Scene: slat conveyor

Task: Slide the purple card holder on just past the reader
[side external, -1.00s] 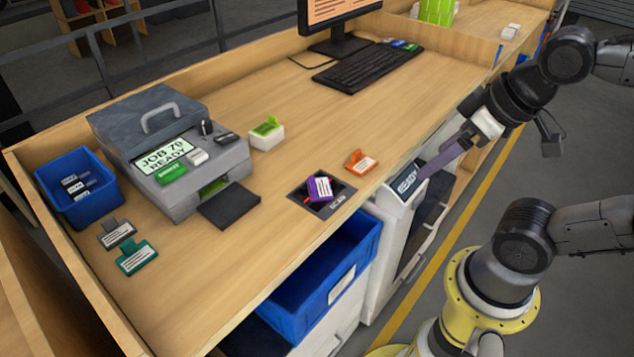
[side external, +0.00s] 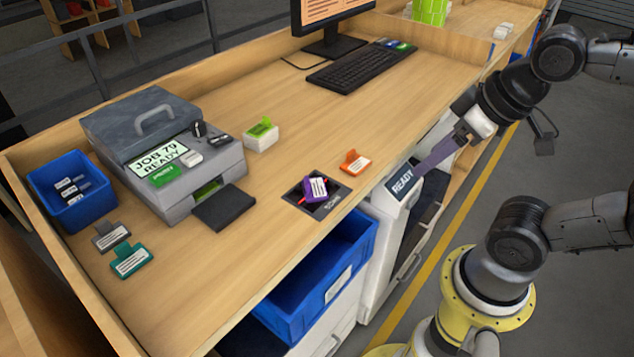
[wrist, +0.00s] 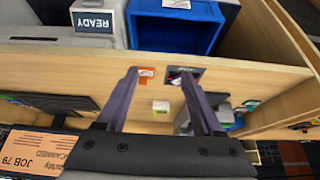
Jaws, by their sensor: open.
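The purple card holder (side external: 316,187) with a white label lies on the dark square reader pad (side external: 331,206), marked SCAN, near the desk's front edge. A bit of red shows at its left side. In the wrist view the reader pad (wrist: 196,72) shows behind one finger, and the holder on it is mostly hidden. My gripper (side external: 428,165) is open and empty, off the desk's front edge, to the right of the reader and apart from the holder. In the wrist view its two purple fingers (wrist: 160,74) are spread wide.
An orange holder (side external: 354,162) lies just right of the reader. A READY panel (side external: 402,180) stands near my gripper. A green-and-white holder (side external: 262,134), a printer (side external: 205,175), a black flap (side external: 223,208), and grey (side external: 111,236) and teal (side external: 131,260) holders lie left. A blue bin (side external: 316,300) is below.

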